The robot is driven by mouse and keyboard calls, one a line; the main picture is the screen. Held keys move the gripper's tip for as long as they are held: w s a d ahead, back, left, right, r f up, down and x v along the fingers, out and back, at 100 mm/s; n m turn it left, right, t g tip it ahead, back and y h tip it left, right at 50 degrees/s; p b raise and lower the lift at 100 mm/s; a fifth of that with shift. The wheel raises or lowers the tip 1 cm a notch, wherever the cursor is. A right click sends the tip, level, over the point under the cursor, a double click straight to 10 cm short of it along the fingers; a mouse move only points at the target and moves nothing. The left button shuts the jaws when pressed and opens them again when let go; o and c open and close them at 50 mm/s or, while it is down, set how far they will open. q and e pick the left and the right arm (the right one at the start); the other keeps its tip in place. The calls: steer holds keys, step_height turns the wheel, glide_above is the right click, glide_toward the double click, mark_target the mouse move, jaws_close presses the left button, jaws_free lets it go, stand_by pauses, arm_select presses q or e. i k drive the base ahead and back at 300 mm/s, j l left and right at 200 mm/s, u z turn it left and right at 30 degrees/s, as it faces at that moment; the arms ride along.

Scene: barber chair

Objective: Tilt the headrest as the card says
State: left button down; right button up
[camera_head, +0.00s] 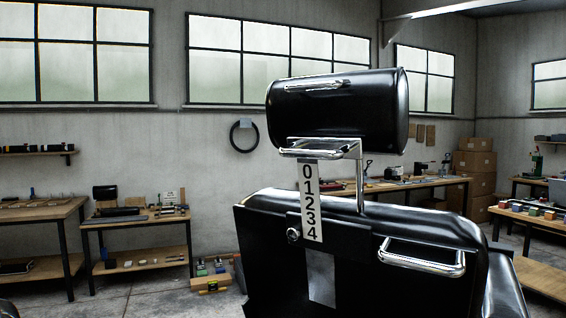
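The black cylindrical headrest (345,112) sits above the chair back, carried on a chrome post (360,185). A chrome handle (317,85) runs along its face, and a chrome bar (310,149) sits at its lower edge. A white strip (312,205) with the digits 0 to 4, top to bottom, hangs below it. A small round chrome knob (293,235) is left of the strip's lower part. The black chair back (400,235) has a chrome handle (422,262) at right. I see no instruction card that I can read.
Wooden tables with small items stand at left (140,216) and behind the chair (415,183). Cardboard boxes (474,165) are stacked at the back right. Another table (540,215) holds small coloured items at right. Floor shows at the lower left.

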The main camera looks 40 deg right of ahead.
mark_target(373, 105)
steer(key=u, duration=2.95)
steer(key=z, duration=0.5)
steer(key=k+z, duration=0.1)
steer(key=z, duration=0.85)
steer(key=k+z, duration=0.1)
steer(key=z, duration=1.35)
steer(key=l+z, duration=0.15)
steer(key=z, duration=0.35)
steer(key=k+l+z, duration=0.1)
steer(key=z, duration=0.4)
